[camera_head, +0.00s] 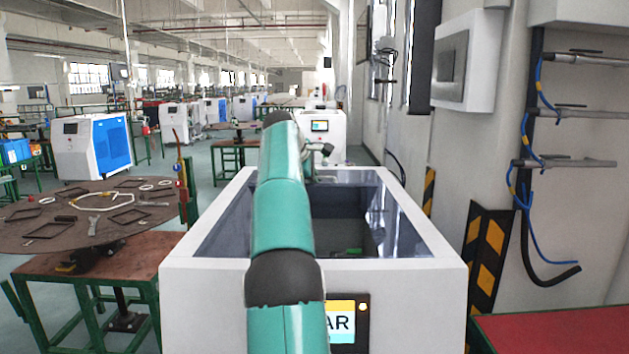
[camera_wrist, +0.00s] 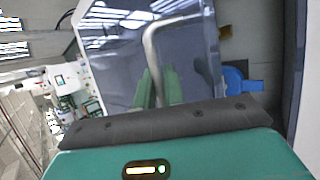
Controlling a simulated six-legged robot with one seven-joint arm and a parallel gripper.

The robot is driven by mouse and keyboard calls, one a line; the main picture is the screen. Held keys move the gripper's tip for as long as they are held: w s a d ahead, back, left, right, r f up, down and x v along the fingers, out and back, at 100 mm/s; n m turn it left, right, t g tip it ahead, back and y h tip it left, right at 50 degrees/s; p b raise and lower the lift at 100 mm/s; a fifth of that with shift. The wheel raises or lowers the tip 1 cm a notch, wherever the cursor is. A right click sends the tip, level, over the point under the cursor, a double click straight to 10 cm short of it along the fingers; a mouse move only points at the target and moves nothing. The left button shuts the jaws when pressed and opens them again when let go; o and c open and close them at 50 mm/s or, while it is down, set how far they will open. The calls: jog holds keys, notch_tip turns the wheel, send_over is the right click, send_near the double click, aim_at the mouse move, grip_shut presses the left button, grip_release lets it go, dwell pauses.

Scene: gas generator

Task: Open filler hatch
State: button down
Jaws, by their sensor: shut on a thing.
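The filler hatch is a tinted glossy panel with a pale frame, and it fills the middle of the wrist view (camera_wrist: 118,60). A bent silver handle (camera_wrist: 152,42) stands on it. My gripper (camera_wrist: 158,84) has its two green fingers shut on the handle's lower end. In the head view, my gripper (camera_head: 318,152) is small and partly hidden behind my green arm at the far side of the white generator cabinet (camera_head: 205,290). The cabinet's top shows a dark recess with glassy sides. How far the hatch stands open is unclear.
A round table (camera_head: 75,225) with frames and tools stands left. A wall with a grey box (camera_head: 465,65) and pipes (camera_head: 570,163) runs along the right. A red-topped bench (camera_head: 560,335) is at lower right. A blue part (camera_wrist: 240,82) shows beside the hatch.

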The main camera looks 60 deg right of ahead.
dwell(0.3)
jog(key=c, duration=1.8)
grip_release()
jog(key=shift+o, duration=0.2)
jog(key=shift+a, duration=0.1)
jog(key=v, duration=1.3)
jog(key=shift+a+r, duration=0.2)
jog(key=shift+r, duration=0.1)
jog(key=shift+c, duration=0.2)
